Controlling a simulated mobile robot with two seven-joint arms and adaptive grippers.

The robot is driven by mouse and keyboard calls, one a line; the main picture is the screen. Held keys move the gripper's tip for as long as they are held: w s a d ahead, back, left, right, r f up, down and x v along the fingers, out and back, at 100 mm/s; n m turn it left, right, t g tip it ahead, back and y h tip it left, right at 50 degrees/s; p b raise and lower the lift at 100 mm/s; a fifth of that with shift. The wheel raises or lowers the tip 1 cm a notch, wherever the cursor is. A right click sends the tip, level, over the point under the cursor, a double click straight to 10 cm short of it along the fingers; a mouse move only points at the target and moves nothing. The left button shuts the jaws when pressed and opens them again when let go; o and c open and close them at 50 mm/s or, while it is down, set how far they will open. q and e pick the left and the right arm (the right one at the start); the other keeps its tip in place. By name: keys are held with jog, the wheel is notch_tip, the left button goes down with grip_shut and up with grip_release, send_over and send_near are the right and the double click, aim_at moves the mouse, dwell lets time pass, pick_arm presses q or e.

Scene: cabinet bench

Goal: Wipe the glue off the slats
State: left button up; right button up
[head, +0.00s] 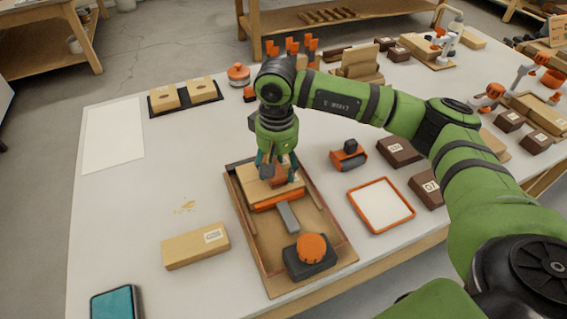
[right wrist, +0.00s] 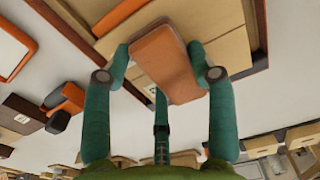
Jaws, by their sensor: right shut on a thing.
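My right gripper (head: 279,170) is shut on an orange-brown block (right wrist: 165,62), held between its teal fingers. In the head view the block is partly hidden by the fingers. It is right over the pale wooden slats (head: 255,190), which lie in a wooden tray (head: 258,245); the slats also show behind the block in the right wrist view (right wrist: 226,55). I cannot tell whether the block touches them. No glue can be made out on the slats. My left gripper is not in view.
The tray also holds a grey handle (head: 288,216) and an orange knob (head: 311,246) on a dark base. A wooden block (head: 195,246) lies left of the tray, near yellowish bits (head: 185,206). An orange-rimmed white tray (head: 381,205) stands right.

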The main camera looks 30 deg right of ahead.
aim_at(259, 181)
jog(key=shift+a, duration=0.2)
jog(key=shift+w+a+b, duration=0.2)
jog(key=shift+a+b, duration=0.65)
jog(key=shift+a, duration=2.2)
jog(key=shift+d, duration=0.2)
jog(key=shift+d+f+b, duration=0.1)
jog(key=shift+d+b, duration=0.35)
jog(key=shift+d, duration=0.3)
jog(key=shift+s+d+b, duration=0.15)
jog(key=shift+d+b, duration=0.2)
jog(key=shift+d, duration=1)
jog(key=shift+d, duration=0.1)
jog(key=shift+d+b, duration=0.6)
jog(key=shift+d, duration=0.8)
jog(key=shift+s+d, duration=0.1)
jog(key=shift+d, duration=0.5)
jog(key=shift+d, duration=0.1)
